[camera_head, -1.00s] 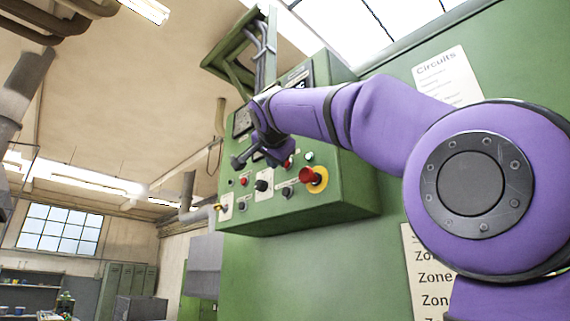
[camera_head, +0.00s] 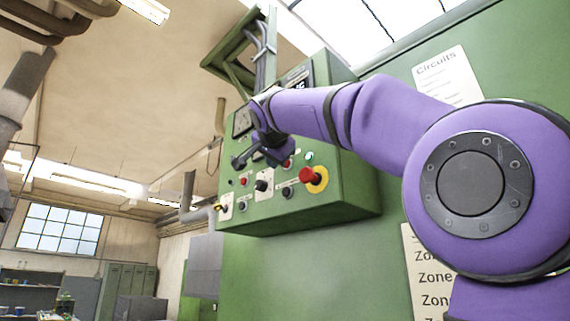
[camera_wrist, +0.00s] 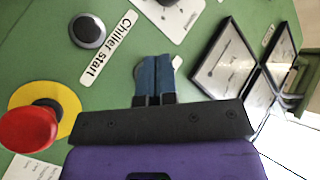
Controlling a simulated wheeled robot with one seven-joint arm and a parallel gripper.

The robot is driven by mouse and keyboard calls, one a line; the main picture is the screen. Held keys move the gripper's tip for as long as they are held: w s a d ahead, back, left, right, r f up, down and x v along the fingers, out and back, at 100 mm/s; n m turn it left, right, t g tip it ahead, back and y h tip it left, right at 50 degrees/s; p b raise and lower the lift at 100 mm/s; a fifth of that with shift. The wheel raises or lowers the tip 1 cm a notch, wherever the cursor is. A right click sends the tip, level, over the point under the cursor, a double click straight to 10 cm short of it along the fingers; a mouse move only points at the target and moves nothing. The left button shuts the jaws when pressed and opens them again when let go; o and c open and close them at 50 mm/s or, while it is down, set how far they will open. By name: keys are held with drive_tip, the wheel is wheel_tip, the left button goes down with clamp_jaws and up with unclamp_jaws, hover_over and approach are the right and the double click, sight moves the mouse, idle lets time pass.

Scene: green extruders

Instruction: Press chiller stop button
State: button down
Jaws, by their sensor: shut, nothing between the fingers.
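The green control panel (camera_head: 300,205) is on the wall in the head view. My gripper (camera_wrist: 157,60) is shut, with its blue fingertips together close to the panel face. A round grey rim (camera_wrist: 138,70) and a white label (camera_wrist: 177,61) show partly behind the fingertips; the label is unreadable, so I cannot tell whether this is the chiller stop button. Contact is also unclear. A dark round button (camera_wrist: 87,32) sits by the "Chiller start" label (camera_wrist: 108,48). In the head view my gripper (camera_head: 239,160) is small at the panel's left side.
A red mushroom button (camera_wrist: 28,130) on a yellow ring sticks out at the left of the wrist view; it also shows in the head view (camera_head: 311,177). Square gauges (camera_wrist: 225,62) stand to the right of the fingers. Several other knobs and buttons line the panel.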

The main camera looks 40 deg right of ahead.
drive_tip(key=shift+d, duration=0.1)
drive_tip(key=shift+d, duration=0.35)
drive_tip(key=shift+d, duration=0.35)
idle(0.7)
idle(0.3)
drive_tip(key=shift+a, duration=0.75)
drive_tip(key=shift+s+a, duration=0.1)
drive_tip(key=shift+a, duration=2.45)
